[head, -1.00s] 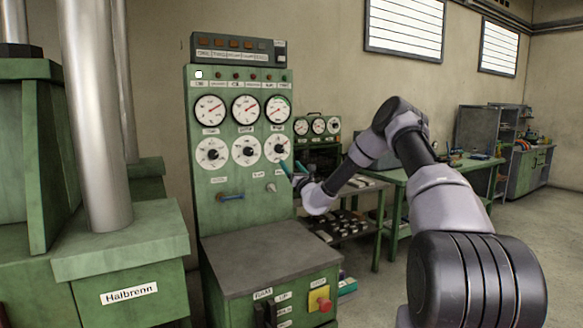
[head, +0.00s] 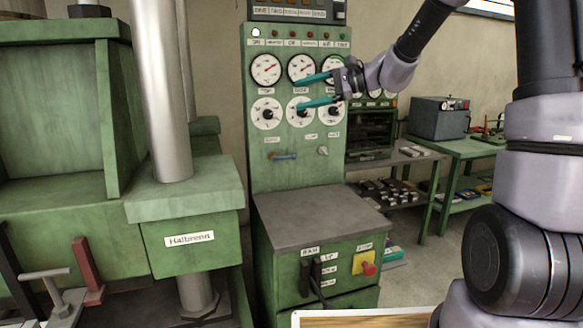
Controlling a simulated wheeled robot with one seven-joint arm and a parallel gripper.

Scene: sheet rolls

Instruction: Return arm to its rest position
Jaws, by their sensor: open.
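My gripper (head: 316,91) is in front of the green control panel (head: 256,170), at the height between the gauges and the dials. Its two teal fingers point left and stand apart, with nothing seen between them. They overlap the middle gauge (head: 301,67) and the top of the middle dial (head: 299,114) in the picture; I cannot tell whether they touch the panel. My gripper's body hides part of the right gauge. My arm reaches in from the right, bent high, with its upper part out of view.
A green press with a steel column (head: 165,90) and a "Halbrenn" label (head: 190,239) stands at left. The console's grey top (head: 315,215) is bare. A red button (head: 368,269) sits on its front. A green bench (head: 465,147) is behind at right. A wooden board (head: 365,320) shows at the bottom.

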